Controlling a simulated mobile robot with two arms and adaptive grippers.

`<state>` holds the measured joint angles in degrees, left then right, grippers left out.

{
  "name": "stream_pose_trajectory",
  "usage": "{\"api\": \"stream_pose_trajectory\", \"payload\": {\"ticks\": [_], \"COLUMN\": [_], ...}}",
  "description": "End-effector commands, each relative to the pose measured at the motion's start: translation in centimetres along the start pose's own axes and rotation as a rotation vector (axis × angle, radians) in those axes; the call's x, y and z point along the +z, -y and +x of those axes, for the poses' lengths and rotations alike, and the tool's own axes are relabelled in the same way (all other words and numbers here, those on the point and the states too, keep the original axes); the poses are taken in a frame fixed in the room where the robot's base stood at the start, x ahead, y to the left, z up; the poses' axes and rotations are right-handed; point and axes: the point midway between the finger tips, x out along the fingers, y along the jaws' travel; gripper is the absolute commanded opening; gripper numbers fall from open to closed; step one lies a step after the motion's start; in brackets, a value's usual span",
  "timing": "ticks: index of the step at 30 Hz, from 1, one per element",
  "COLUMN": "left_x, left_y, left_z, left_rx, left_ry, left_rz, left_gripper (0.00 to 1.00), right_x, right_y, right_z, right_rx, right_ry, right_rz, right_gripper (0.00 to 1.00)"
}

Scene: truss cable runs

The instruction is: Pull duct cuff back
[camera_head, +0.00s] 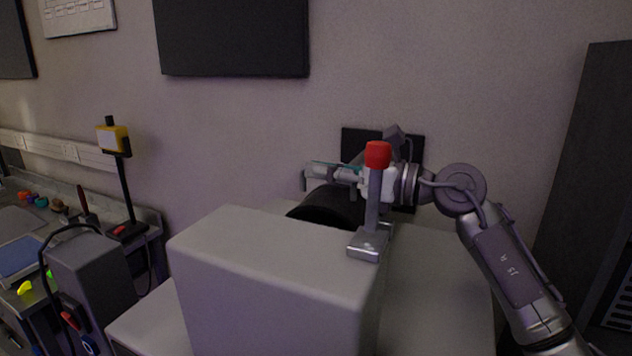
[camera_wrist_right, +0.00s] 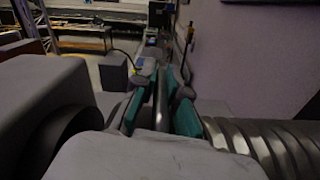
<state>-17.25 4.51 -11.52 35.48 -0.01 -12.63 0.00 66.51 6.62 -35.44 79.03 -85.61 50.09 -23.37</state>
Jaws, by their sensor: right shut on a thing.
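My right gripper (camera_head: 312,175) reaches in from the right, behind the large grey housing (camera_head: 250,262). In the right wrist view its teal-padded fingers (camera_wrist_right: 158,90) are closed on both sides of a thin grey metal edge (camera_wrist_right: 162,104), which looks like part of the duct cuff. The rest of the cuff is hidden by the gripper. A black round spigot (camera_head: 335,203) sticks out behind the housing. It shows at the lower left of the wrist view (camera_wrist_right: 72,138). A ribbed metal duct (camera_wrist_right: 262,146) lies to the right there. My left gripper is not in view.
A lever with a red knob (camera_head: 377,155) stands upright on the housing, in front of my right wrist. A black wall plate (camera_head: 355,138) is behind the gripper. A tall dark cabinet (camera_head: 590,160) stands at right. A cluttered bench (camera_head: 150,215) is at left.

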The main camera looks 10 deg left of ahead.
Motion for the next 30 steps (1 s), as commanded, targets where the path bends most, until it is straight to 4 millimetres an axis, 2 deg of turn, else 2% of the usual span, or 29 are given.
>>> {"api": "stream_pose_trajectory", "payload": {"ticks": [8,9,13,23,26,30], "left_x": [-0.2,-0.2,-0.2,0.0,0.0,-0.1], "left_y": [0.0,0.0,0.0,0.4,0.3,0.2], "left_z": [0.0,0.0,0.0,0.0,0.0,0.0], "left_rx": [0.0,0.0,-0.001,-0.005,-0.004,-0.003], "left_ry": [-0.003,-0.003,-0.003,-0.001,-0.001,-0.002], "left_rz": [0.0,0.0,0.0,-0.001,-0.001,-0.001], "left_gripper": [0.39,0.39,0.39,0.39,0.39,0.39], "right_x": [0.0,0.0,0.0,-0.1,-0.1,-0.1], "right_y": [0.0,0.0,0.0,0.0,0.1,0.2], "right_z": [0.1,0.1,0.1,-0.1,-1.0,-3.6], "right_rx": [0.004,0.004,0.004,0.003,0.0,-0.001], "right_ry": [-0.001,-0.001,-0.002,-0.002,-0.002,-0.002], "right_rz": [0.0,0.0,0.0,0.0,0.001,-0.001], "right_gripper": [0.0,0.15,0.37,0.37,0.37,0.37]}}
